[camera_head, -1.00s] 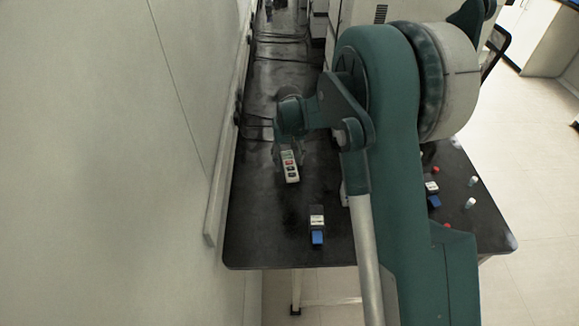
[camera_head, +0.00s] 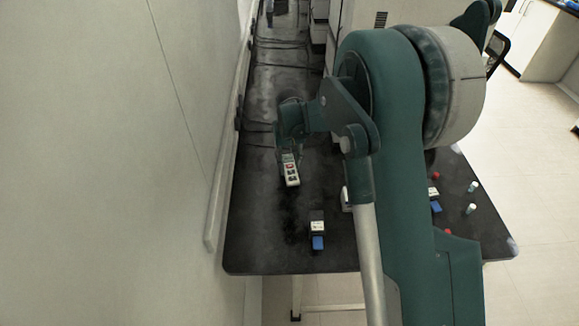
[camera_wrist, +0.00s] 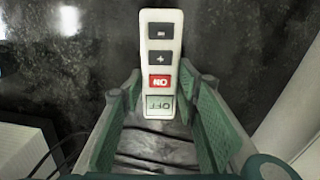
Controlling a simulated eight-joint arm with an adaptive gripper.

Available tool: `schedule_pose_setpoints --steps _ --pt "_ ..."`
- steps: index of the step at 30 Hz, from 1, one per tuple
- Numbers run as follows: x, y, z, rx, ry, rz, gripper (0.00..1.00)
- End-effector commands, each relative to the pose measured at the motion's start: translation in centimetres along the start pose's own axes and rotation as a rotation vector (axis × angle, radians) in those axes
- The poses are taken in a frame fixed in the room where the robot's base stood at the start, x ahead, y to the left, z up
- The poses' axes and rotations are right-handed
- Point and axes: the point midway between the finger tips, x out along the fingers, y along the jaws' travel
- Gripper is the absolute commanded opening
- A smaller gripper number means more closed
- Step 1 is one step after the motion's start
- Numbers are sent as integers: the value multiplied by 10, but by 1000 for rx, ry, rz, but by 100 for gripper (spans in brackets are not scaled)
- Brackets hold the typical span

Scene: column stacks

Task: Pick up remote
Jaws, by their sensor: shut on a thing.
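The remote (camera_head: 291,174) is a white bar with dark buttons and one red button. My gripper (camera_head: 289,153) is shut on that end. In the head view the remote hangs out below the gripper, over the black table. The gap between remote and table is hard to judge. The far side of the remote is hidden.
A small white and blue block (camera_head: 317,236) stands on the black table (camera_head: 265,245) near its front edge. Another white and blue item (camera_head: 435,200), red caps and small white vials (camera_head: 471,208) are right of my arm. A wall runs along the left.

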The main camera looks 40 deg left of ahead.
Motion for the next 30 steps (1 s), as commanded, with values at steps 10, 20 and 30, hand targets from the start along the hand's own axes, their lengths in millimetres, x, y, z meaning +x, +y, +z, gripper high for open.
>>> schedule_pose_setpoints --steps 10,20,30 --pt "-50 0 0 0 0 0 17" --pt "-85 0 0 0 0 0 17" --pt "-89 0 0 0 0 0 17"
